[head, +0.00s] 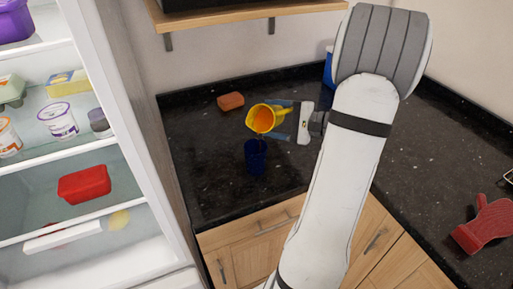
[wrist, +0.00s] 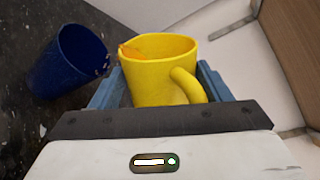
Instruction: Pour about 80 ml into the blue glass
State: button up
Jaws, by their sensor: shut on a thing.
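A yellow jug (head: 259,122) with orange liquid inside is held above the dark counter and tilted. My gripper (head: 279,119) is shut on the jug, with one blue-grey finger on each side. In the wrist view the jug (wrist: 155,82) shows its handle at the right and orange liquid at its lip on the left. The blue glass (head: 256,160) stands upright on the counter, just below the jug's lip. It also shows left of the jug in the wrist view (wrist: 66,62). Small orange-brown specks show near its rim there. The level inside the glass cannot be seen.
An orange block (head: 231,101) lies behind and left of the jug. A blue object (head: 328,68) is partly hidden behind my arm. A red oven mitt (head: 484,225) lies at the right. An open fridge (head: 150,150) stands at the left; a wooden shelf (head: 245,17) hangs above.

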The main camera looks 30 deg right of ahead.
jog(key=shift+s+a+r+n+b, duration=0.1)
jog(key=shift+a+r+n+b, duration=0.1)
jog(key=shift+r+n+b, duration=0.35)
dwell(1.4)
jog(key=shift+s+a+f+n+b, duration=0.15)
jog(key=shift+n+b, duration=0.3)
jog(key=shift+b, duration=0.05)
dwell(0.4)
jog(key=m+p, duration=0.1)
jog(key=p, duration=0.1)
jog(key=shift+d+r+p, duration=0.2)
jog(key=shift+p, duration=0.2)
jog(key=shift+w+d+r+m+p, duration=0.25)
jog(key=shift+w+r+m+p, duration=0.05)
jog(key=shift+m+p, duration=0.8)
jog(key=shift+w+d+f+m+y+p, duration=0.1)
jog(key=shift+f+m+y+p, duration=0.3)
jog(key=shift+f+m, duration=0.5)
jog(key=shift+w+d+f+m, duration=0.1)
jog(key=shift+d+f+m, duration=0.05)
jog(key=shift+m, duration=0.35)
jog(key=shift+p, duration=0.45)
